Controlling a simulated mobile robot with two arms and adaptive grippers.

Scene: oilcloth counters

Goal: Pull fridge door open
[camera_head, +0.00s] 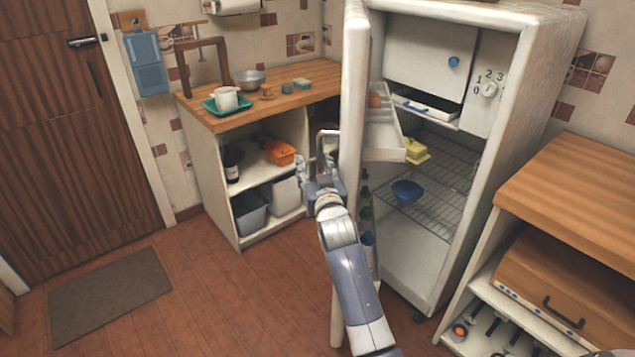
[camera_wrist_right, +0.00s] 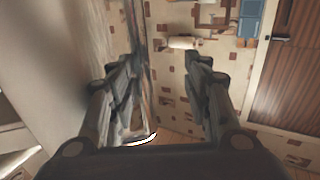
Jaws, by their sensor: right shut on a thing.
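The white fridge (camera_head: 545,60) stands at the right of centre in the head view. Its door (camera_head: 352,90) is swung open and seen nearly edge-on, so the shelves show inside. My right gripper (camera_head: 322,165) is at the outer side of the door, shut on the metal door handle (camera_head: 328,140). In the right wrist view my right gripper (camera_wrist_right: 168,75) has its two fingers on either side of the frame, with the pale door (camera_wrist_right: 50,60) at the left. The exact contact on the handle is hard to make out. My left gripper is in neither view.
Inside the fridge are a blue bowl (camera_head: 407,191) and a yellow item (camera_head: 416,152). A wooden-topped shelf unit (camera_head: 215,122) stands left of the door, and a wooden counter (camera_head: 590,190) stands right. The floor (camera_head: 230,300) in front is clear apart from a mat (camera_head: 108,296).

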